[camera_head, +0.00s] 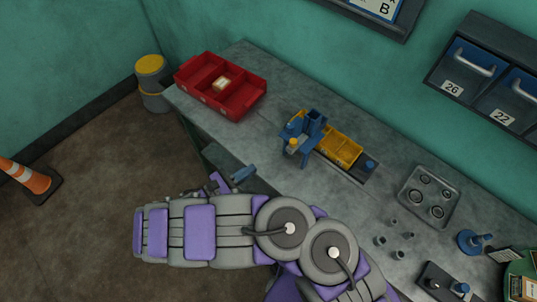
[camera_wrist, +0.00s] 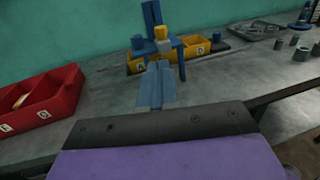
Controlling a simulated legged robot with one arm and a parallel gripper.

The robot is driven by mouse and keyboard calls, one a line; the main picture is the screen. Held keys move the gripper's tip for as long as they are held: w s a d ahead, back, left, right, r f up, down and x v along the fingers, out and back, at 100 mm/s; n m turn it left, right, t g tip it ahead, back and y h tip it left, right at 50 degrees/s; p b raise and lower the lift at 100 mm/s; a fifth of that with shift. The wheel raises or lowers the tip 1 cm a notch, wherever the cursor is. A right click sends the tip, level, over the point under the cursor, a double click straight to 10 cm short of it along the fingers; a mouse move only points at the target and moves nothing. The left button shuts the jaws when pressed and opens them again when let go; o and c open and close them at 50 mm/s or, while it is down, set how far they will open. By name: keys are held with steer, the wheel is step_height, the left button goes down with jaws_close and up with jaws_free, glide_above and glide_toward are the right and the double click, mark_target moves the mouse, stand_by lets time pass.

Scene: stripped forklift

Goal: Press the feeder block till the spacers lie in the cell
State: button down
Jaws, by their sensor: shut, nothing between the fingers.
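The blue feeder (camera_head: 311,127) stands upright on the bench and also shows in the wrist view (camera_wrist: 151,16). A small yellow block (camera_head: 292,145) sits at its front, seen too in the wrist view (camera_wrist: 161,31); I take it for the feeder block. A yellow divided tray (camera_head: 341,149) lies beside the feeder, partly hidden behind it in the wrist view (camera_wrist: 196,48). I cannot make out spacers in the feeder or tray. My gripper (camera_head: 245,173) is shut and empty, in front of the feeder and apart from it; its blue fingers (camera_wrist: 158,68) point toward the feeder.
A red divided bin (camera_head: 240,98) with a pale item stands at the bench's left end. Right of the feeder are a metal tray with rings (camera_head: 430,197), several grey cylinders (camera_head: 380,240) and a blue stand (camera_head: 470,241). Bare bench lies between bin and feeder.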

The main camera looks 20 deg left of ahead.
mark_target(290, 144)
steer(key=x, duration=1.2)
steer(key=shift+w+d, duration=0.45)
steer(key=shift+w, duration=0.2)
